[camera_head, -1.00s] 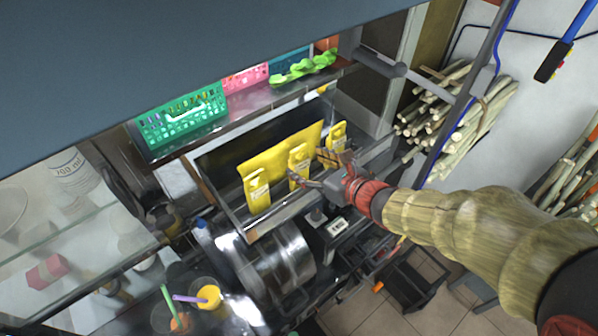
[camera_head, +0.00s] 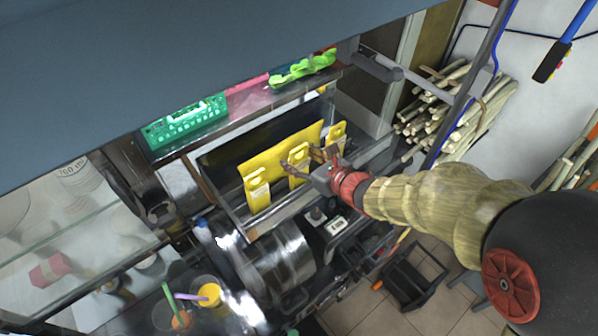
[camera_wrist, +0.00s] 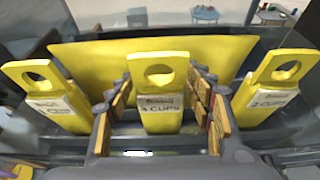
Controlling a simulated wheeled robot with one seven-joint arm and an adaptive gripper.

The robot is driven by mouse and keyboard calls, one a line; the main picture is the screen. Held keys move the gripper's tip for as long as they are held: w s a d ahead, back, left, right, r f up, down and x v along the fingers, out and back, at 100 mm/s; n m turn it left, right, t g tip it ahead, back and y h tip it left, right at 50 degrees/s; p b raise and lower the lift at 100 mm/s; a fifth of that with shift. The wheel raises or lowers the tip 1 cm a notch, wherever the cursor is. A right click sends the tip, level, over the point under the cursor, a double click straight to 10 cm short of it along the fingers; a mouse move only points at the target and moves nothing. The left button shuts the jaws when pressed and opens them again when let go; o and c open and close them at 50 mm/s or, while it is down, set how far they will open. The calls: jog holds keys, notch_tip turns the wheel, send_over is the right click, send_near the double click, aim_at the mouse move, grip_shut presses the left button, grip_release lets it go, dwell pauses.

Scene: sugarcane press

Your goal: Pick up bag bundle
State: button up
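Three yellow bag bundles with round-holed tops and paper labels stand in a metal tray (camera_head: 262,228). The left bundle (camera_head: 258,190), middle bundle (camera_head: 298,170) and right bundle (camera_head: 338,134) show in the head view. In the wrist view, the left (camera_wrist: 55,100), middle (camera_wrist: 160,105) and right (camera_wrist: 268,90) bundles stand in a row, with the middle one labelled "4 CUPS". My gripper (camera_head: 308,160) is open, its fingers on either side of the middle bundle. In the wrist view, gaps show between the bundle and the fingers of my gripper (camera_wrist: 162,88).
A large yellow sheet (camera_head: 275,155) stands behind the bundles. A shelf above holds a green basket (camera_head: 185,122) and a bright green item (camera_head: 303,68). A metal drum (camera_head: 280,258) sits below the tray. Cups with straws (camera_head: 210,294) stand at lower left.

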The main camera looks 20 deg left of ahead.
jog(key=c, duration=0.6)
jog(key=shift+c, duration=0.3)
jog(key=shift+r, duration=0.15)
